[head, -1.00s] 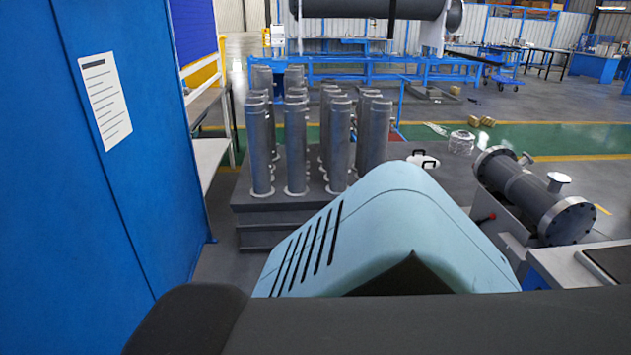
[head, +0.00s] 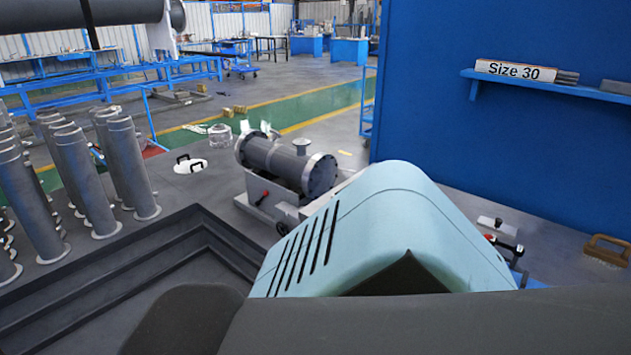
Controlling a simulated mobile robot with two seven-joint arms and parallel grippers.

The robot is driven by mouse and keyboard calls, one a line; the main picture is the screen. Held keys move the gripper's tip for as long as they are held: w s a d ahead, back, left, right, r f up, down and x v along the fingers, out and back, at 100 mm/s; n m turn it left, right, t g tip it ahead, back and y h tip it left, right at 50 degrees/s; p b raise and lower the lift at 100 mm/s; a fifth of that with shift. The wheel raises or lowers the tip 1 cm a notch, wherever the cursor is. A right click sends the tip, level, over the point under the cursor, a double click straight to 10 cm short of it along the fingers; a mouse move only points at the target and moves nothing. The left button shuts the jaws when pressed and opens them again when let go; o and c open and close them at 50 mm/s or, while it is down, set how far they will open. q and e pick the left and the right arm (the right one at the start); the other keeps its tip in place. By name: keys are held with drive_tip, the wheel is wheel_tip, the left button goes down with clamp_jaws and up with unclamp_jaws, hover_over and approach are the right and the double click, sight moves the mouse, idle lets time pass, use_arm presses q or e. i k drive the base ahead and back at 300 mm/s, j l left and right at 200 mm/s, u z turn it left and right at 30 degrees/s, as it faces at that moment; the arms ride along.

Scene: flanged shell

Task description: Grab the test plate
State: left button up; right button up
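A white round plate with two black handles (head: 191,165) lies left of the flanged shell in the head view. I cannot tell for sure if it is the test plate. The grey flanged shell (head: 278,157) lies on its side on a stand, with a round flange at its right end. No other plate is clear to me. Neither of my grippers shows in this view. My own pale teal cover and dark body parts hide the lower middle.
Grey upright cylinders (head: 80,180) stand at the left beside a dark stepped edge (head: 225,240). A blue wall (head: 500,130) with a shelf (head: 545,83) labelled "Size 30" closes the right. A brown-handled tool (head: 607,250) lies below it. Floor beyond the shell is mostly open.

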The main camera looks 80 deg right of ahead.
sight(497, 226)
drive_tip(key=z, duration=3.8)
drive_tip(key=i+z, duration=0.3)
drive_tip(key=z, duration=0.2)
